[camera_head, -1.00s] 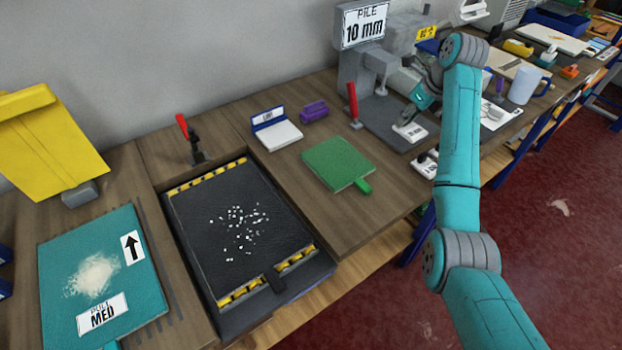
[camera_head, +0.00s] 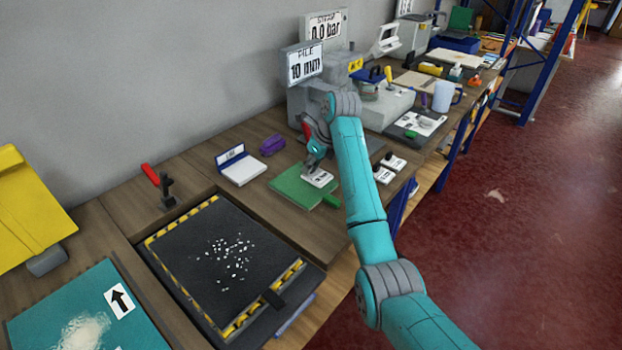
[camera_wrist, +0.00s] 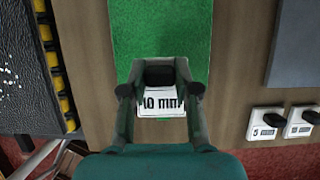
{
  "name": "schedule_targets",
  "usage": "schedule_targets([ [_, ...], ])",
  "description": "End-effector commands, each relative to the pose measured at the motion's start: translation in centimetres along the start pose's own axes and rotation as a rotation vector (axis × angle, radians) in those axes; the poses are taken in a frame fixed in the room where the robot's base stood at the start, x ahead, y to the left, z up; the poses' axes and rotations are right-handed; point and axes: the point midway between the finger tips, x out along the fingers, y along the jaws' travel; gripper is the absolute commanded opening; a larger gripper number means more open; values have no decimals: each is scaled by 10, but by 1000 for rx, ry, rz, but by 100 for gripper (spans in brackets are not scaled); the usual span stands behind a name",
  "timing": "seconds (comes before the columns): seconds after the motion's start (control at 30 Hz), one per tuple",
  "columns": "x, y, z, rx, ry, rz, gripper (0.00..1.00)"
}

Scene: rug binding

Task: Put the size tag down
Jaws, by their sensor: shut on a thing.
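The size tag (camera_wrist: 162,104) is a small white block reading "10 mm" with a black grip, seen in the wrist view between my fingers. My gripper (camera_wrist: 161,88) is shut on its black grip. In the head view the tag (camera_head: 318,178) shows just below my gripper (camera_head: 316,165), over the right part of the green carpet sample (camera_head: 290,188). The green sample (camera_wrist: 160,35) also shows in the wrist view under and beyond the tag. I cannot tell whether the tag touches the sample.
Two other white tags (camera_wrist: 265,124) (camera_wrist: 302,122) lie to the right. A black tray with white chips (camera_head: 225,262) is at the left. A white card stand (camera_head: 240,168) and a purple roll (camera_head: 272,145) stand behind. A display reading "10 mm" (camera_head: 303,66) stands beyond my gripper.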

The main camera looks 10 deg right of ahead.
Motion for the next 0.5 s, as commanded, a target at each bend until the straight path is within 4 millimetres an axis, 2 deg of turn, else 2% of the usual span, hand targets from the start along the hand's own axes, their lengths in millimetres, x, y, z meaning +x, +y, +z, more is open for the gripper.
schedule_targets([
  [0.3, 39, 0, -17, 0, 2, 1, 0],
  [0.5, 44, 0, -18, -1, 0, 0, 0],
])
